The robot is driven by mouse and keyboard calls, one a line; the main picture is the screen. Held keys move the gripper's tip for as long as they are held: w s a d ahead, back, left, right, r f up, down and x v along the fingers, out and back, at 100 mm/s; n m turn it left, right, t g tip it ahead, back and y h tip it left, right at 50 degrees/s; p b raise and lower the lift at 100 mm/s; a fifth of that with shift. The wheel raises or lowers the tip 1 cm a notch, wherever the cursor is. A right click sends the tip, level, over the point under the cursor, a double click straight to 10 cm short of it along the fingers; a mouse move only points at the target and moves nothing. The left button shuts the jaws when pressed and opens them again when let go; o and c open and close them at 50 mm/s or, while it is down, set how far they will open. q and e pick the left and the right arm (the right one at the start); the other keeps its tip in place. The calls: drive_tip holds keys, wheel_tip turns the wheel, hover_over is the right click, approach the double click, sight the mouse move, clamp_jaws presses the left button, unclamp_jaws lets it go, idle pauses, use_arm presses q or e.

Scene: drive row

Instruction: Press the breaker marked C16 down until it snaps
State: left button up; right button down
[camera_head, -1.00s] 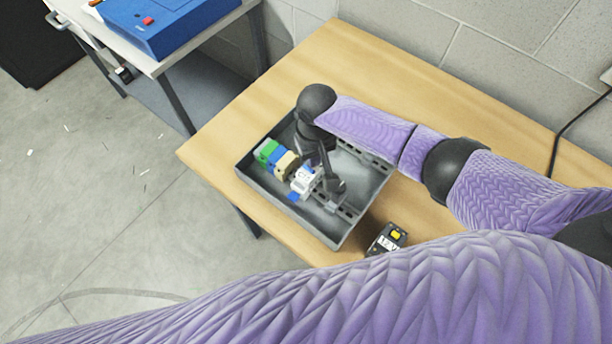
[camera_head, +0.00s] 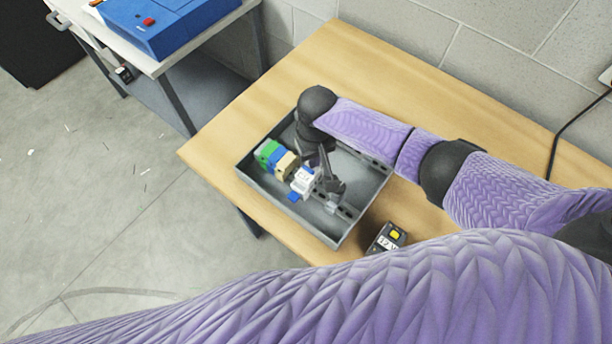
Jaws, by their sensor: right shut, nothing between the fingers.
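A grey tray (camera_head: 352,233) sits on the wooden table. In it a rail carries a row of blocks: a green one (camera_head: 266,150), blue and beige ones (camera_head: 286,164), and a white breaker (camera_head: 302,181) with blue parts. The marking on the breaker is too small to read. My right gripper (camera_head: 333,187) is over the tray, pointing down, just right of the white breaker. It is shut and empty. Whether it touches the breaker I cannot tell. My left gripper is not in view.
A small black box (camera_head: 388,240) with a yellow button stands on the wooden table (camera_head: 400,90) right of the tray. A purple arm link of mine fills the foreground. A blue case (camera_head: 170,22) lies on another table at upper left. The wooden table's back is clear.

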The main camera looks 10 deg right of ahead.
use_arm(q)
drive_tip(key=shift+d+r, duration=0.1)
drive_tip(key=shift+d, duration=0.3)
use_arm(e)
drive_tip(key=shift+f, duration=0.1)
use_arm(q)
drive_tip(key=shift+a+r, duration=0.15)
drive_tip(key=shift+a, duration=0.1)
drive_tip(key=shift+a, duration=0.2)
use_arm(e)
drive_tip(key=shift+f, duration=0.1)
use_arm(q)
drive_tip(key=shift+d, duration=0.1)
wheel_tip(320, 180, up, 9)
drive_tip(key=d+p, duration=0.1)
drive_tip(key=p, duration=0.8)
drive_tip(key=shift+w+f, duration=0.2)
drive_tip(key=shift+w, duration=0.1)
use_arm(e)
wheel_tip(320, 180, up, 8)
